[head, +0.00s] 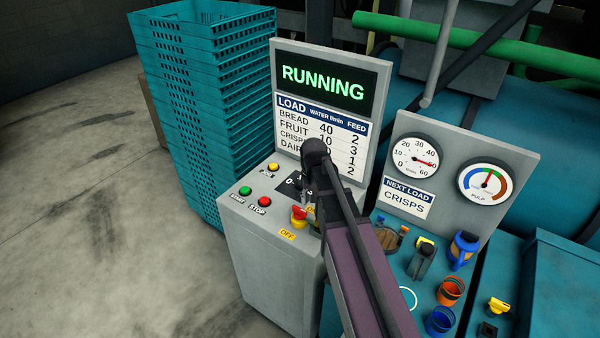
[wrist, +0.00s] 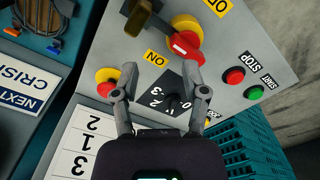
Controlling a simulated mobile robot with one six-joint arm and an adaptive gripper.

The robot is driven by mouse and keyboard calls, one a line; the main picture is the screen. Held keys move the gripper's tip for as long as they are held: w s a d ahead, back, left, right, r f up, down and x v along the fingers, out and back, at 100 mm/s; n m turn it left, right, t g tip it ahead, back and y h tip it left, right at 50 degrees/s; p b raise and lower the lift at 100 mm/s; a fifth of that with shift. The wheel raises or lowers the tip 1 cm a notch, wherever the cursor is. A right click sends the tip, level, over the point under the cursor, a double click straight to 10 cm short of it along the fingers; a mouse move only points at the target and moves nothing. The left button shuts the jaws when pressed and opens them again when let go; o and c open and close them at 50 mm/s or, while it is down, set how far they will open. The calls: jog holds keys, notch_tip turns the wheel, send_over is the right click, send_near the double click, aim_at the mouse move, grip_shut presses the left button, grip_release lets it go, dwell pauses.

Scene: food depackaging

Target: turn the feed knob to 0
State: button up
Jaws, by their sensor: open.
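The feed knob (wrist: 173,102) is a small dark knob on a black dial plate (wrist: 154,95) with white numbers, among them 0, 2 and 3. In the wrist view it lies between the fingers of my gripper (wrist: 163,72). The gripper is open and the fingers stand apart on either side of the dial, with no clear contact. I cannot tell which number the knob points at. In the head view my gripper (head: 316,152) hangs over the control box and hides the knob; only the left part of the dial plate (head: 288,187) shows.
The display (head: 322,86) reads RUNNING; the card (head: 408,197) reads NEXT LOAD CRISPS. Teal crates (head: 205,110) stand left.

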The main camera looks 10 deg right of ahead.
notch_tip(320, 180, up, 2)
jog(key=m+p, duration=0.2)
send_over(300, 180)
jog(key=shift+r, duration=0.2)
jog(key=shift+f, duration=0.1)
notch_tip(300, 180, down, 14)
jog(key=b, duration=1.3)
jog(key=shift+s+r+b, duration=0.1)
jog(key=shift+r+b, duration=0.1)
jog(key=shift+b, duration=0.1)
jog(key=shift+a, duration=0.1)
grip_shut()
